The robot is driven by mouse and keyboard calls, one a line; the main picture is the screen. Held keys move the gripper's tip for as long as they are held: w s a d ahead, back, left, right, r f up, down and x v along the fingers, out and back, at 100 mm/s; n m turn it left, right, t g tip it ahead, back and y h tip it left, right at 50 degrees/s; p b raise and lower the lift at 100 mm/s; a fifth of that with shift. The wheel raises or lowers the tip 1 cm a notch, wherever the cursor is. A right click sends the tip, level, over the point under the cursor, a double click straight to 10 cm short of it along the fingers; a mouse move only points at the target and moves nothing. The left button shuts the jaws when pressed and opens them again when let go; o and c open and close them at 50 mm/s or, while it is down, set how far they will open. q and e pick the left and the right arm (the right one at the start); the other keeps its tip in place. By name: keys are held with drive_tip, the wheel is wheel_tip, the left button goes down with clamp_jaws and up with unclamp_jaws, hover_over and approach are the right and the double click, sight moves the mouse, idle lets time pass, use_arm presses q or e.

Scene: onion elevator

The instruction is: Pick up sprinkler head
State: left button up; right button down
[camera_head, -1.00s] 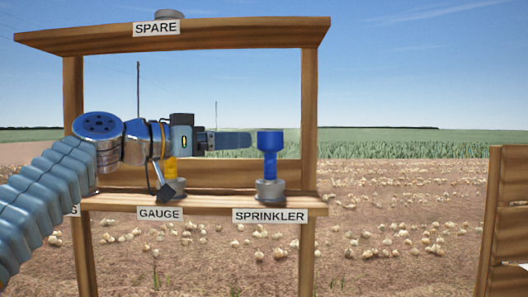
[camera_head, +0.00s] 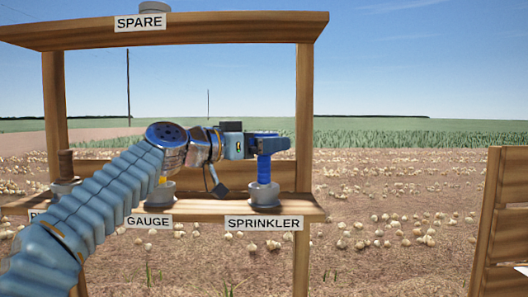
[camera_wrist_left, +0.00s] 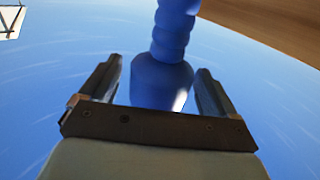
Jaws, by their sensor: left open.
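The blue sprinkler head (camera_head: 264,171) stands upright in a round grey holder (camera_head: 264,195) on the shelf, above the SPRINKLER label (camera_head: 262,223). My left gripper (camera_head: 275,144) is level with its upper part and hides its top in the head view. In the left wrist view the blue sprinkler head (camera_wrist_left: 165,78) lies between the two open fingers of my left gripper (camera_wrist_left: 158,92), with a visible gap at the right finger. Whether the fingers touch it cannot be told. My right gripper is not in view.
The wooden shelf (camera_head: 212,205) has a post (camera_head: 304,130) just right of the sprinkler and a top board (camera_head: 230,28) above. A yellow gauge part (camera_head: 163,180) is mostly hidden behind my arm. A brown piece (camera_head: 66,163) stands at the left.

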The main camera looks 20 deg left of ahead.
use_arm(q)
drive_tip(key=shift+x, duration=1.25)
drive_tip(key=c, duration=1.2)
